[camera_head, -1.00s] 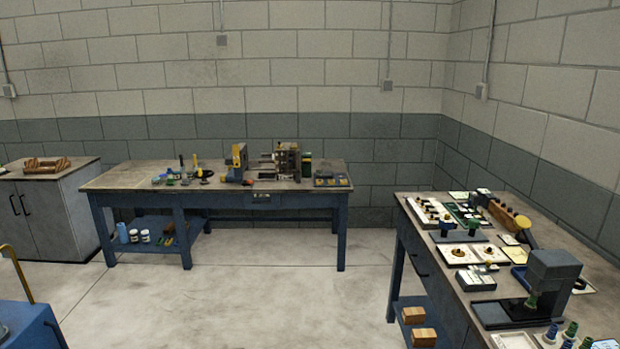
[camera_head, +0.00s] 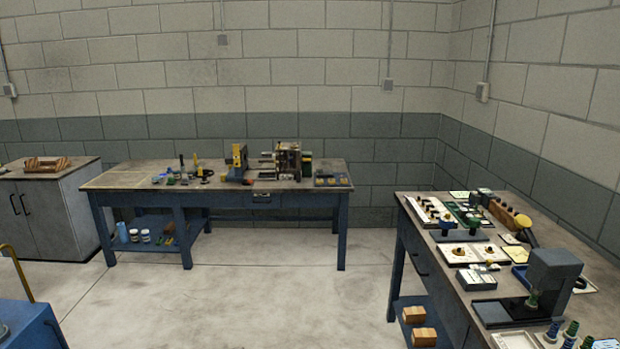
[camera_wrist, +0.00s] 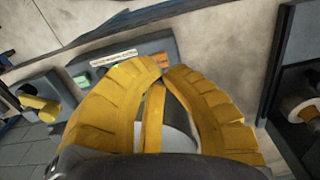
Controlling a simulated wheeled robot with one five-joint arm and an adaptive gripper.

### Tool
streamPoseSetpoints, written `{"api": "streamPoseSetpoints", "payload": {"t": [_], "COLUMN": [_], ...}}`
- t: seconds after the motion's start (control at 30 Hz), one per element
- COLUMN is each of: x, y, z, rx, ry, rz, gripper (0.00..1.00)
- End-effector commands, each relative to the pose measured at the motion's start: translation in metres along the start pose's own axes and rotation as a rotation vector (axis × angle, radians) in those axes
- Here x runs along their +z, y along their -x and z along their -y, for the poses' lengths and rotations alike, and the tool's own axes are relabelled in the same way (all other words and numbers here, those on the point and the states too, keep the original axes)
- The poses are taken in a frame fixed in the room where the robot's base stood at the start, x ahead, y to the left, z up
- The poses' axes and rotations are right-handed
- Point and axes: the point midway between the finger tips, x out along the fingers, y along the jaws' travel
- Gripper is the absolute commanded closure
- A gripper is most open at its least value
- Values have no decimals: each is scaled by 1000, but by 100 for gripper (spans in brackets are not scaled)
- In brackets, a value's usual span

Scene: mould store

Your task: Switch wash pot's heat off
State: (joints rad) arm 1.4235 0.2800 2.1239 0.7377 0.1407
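In the wrist view my gripper (camera_wrist: 163,72) shows as two yellow ribbed fingers whose tips come together. They look shut, with nothing seen held between the tips. Just past the tips is a dark grey box (camera_wrist: 136,70) with a pale label strip, a green patch and an orange patch; I cannot tell if it is the wash pot's heat control. A grey-white rounded thing (camera_wrist: 180,132) shows through the gap behind the fingers, partly hidden. I cannot pick out the wash pot for certain in either view. My gripper is not in the head view.
A blue-legged bench (camera_head: 110,178) with tools stands at the back wall. A second bench (camera_head: 600,298), crowded with trays and small parts, stands at the right. A grey cabinet (camera_head: 45,215) is at the left. The floor (camera_head: 235,290) between them is clear.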

Motion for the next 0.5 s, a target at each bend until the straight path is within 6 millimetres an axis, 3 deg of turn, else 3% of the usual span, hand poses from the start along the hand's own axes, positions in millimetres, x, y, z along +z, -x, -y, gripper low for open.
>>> {"api": "streamPoseSetpoints", "payload": {"t": [0.5], "x": [0], "y": [-8], "z": [0], "rx": [0], "ry": [0], "rz": [1], "gripper": [100]}}
